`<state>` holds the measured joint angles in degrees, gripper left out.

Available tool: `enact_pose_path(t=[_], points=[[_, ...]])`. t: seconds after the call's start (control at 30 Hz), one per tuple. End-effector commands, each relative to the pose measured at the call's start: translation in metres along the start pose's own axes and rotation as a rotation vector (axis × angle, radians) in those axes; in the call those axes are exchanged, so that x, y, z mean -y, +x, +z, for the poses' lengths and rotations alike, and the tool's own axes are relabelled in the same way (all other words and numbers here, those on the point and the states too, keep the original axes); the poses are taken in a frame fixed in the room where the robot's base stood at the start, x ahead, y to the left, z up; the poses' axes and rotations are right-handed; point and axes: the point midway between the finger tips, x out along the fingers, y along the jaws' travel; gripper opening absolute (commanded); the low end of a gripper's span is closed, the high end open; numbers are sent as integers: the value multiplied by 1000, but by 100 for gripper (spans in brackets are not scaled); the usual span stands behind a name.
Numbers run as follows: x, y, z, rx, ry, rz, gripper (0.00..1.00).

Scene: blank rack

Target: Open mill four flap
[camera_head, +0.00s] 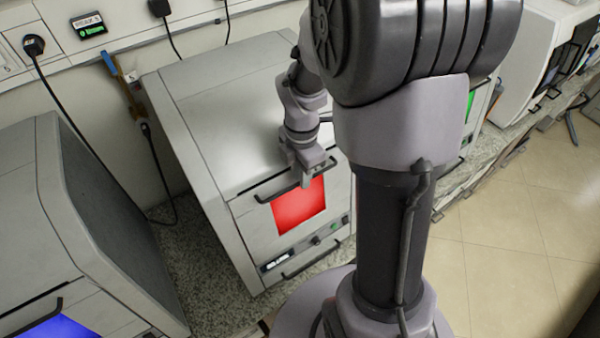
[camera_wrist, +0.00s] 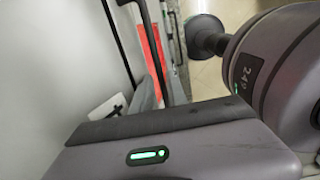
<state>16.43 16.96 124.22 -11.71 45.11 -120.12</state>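A grey boxy mill (camera_head: 215,110) with a lit red panel (camera_head: 300,207) stands mid-left in the head view. Its flap looks shut, with a dark bar handle (camera_head: 262,198) along the front above the red panel. My gripper (camera_head: 305,178) is at this handle, its fingers pointing down at the bar; whether they touch or grip it is unclear. In the wrist view, the red panel (camera_wrist: 151,45) and dark bars show beyond the gripper body, and the finger gap is not clear. No number is readable on the mill.
A similar machine with a blue panel (camera_head: 58,327) stands at the left. A green panel (camera_head: 471,106) shows partly behind my arm at the right. Cables and sockets line the wall behind. Tiled floor (camera_head: 500,240) at the right is clear.

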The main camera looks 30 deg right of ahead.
Motion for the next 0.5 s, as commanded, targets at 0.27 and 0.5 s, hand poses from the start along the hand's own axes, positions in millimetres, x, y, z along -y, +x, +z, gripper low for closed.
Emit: enact_pose_path(t=[0.27,0.5], points=[[0,2,0,0,0,0,18],[0,2,0,0,0,0,0]])
